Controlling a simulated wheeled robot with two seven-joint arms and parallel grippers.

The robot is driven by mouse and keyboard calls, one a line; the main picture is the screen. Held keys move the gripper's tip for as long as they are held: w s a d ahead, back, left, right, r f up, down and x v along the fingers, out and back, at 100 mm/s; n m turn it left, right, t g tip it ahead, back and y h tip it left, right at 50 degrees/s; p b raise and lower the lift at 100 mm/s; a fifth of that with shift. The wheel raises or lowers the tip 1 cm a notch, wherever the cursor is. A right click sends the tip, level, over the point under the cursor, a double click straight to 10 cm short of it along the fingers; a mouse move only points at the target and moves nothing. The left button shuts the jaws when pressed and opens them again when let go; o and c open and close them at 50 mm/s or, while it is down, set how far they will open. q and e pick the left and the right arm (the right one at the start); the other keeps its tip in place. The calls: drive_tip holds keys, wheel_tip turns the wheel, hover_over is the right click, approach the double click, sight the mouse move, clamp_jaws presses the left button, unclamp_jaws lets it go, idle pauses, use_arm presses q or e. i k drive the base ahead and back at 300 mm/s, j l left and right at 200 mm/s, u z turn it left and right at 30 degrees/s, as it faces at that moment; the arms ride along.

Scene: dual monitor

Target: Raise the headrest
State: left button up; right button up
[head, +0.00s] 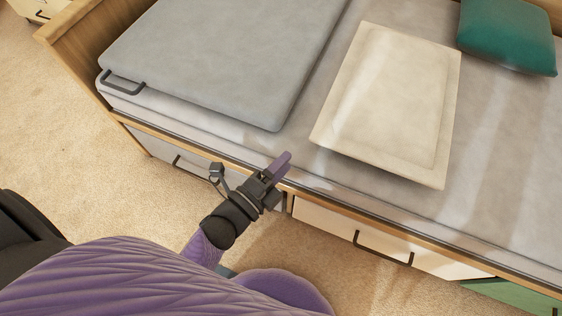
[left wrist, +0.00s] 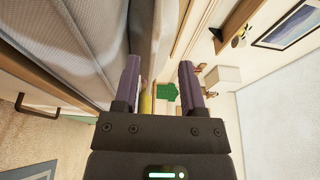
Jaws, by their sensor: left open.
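A grey padded panel (head: 225,55), seemingly the headrest, lies nearly flat on the bed at the upper left of the head view. A dark bar handle (head: 122,82) is on its left end. My left gripper (head: 281,166) is at the bed's front edge, right of and below the panel's near corner, and apart from the handle. In the left wrist view its two purple fingers (left wrist: 159,82) stand apart with nothing held between them. My right gripper is not in view.
The bed (head: 505,150) carries a cream cushion or pad (head: 390,100) and a green pillow (head: 507,35). A wooden end board (head: 75,45) stands at the left. Drawers with dark handles (head: 383,247) line the bed's front. Carpet (head: 60,140) is clear at the left.

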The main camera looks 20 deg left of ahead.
sight(249, 61)
drive_tip(key=u, duration=1.4)
drive_tip(key=i+j, duration=0.15)
drive_tip(key=i, duration=0.25)
drive_tip(key=i+j+z, duration=0.15)
drive_tip(key=i, duration=0.25)
